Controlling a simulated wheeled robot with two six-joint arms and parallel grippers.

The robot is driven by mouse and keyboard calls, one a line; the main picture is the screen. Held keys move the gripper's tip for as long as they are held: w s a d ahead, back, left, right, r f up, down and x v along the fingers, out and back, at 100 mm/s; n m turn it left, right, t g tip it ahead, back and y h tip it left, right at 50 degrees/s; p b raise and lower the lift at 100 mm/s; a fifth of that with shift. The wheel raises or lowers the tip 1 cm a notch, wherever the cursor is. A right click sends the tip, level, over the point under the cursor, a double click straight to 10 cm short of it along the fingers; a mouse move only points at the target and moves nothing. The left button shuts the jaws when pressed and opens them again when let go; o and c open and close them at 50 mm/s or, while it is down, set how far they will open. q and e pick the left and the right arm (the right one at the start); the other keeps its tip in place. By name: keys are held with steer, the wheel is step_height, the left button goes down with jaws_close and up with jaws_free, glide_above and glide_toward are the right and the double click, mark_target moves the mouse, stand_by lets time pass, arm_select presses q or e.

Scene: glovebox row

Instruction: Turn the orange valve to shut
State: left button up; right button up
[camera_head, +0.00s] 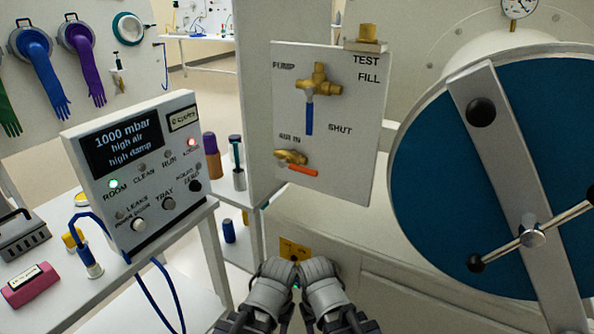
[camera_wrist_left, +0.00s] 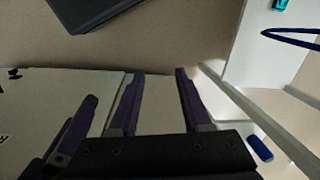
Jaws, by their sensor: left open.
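The orange valve (camera_head: 303,171) has a brass body and an orange lever. It sits low on the white panel (camera_head: 352,105), and its lever points right, tilted slightly down. A blue-handled brass valve (camera_head: 309,112) is above it, lever pointing down, with the word SHUT to its right. My left gripper (camera_head: 276,275) is at the bottom of the head view, below the panel and apart from the valve. The left wrist view shows its fingers (camera_wrist_left: 160,74) spread with nothing between them. My right gripper (camera_head: 318,275) is close beside it; its fingers are not clear.
A control box (camera_head: 150,170) with a screen and lit lamps stands on the bench at left. A large blue round door (camera_head: 440,170) with a grey crossbar is at right. A yellow socket plate (camera_head: 294,250) is just behind my grippers.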

mark_target(300, 171)
arm_select(q)
steer(key=w+d+r+n+h+p, duration=0.25)
steer(key=w+r+h+p, duration=0.2)
steer(key=r, duration=0.35)
steer(key=w+d+r+n+h+p, duration=0.2)
steer(key=w+d+r+h+p, duration=0.1)
steer(key=r+h+p, duration=0.3)
steer(key=w+a+r+n+t+h+p, duration=0.1)
steer(key=w+a+r+h+p, duration=0.15)
steer(key=r, duration=0.45)
steer(key=w+a+r+n+t+h+p, duration=0.15)
steer(key=w+r, duration=0.25)
steer(key=r, duration=0.4)
steer(key=w+a+r+n+t+h+p, duration=0.1)
steer(key=w+a+r+t+h+p, duration=0.15)
steer(key=r, duration=0.45)
steer(key=shift+g, duration=0.3)
steer(key=shift+b+x, duration=0.5)
steer(key=shift+x, duration=4)
steer(key=shift+r, duration=0.1)
jaws_close()
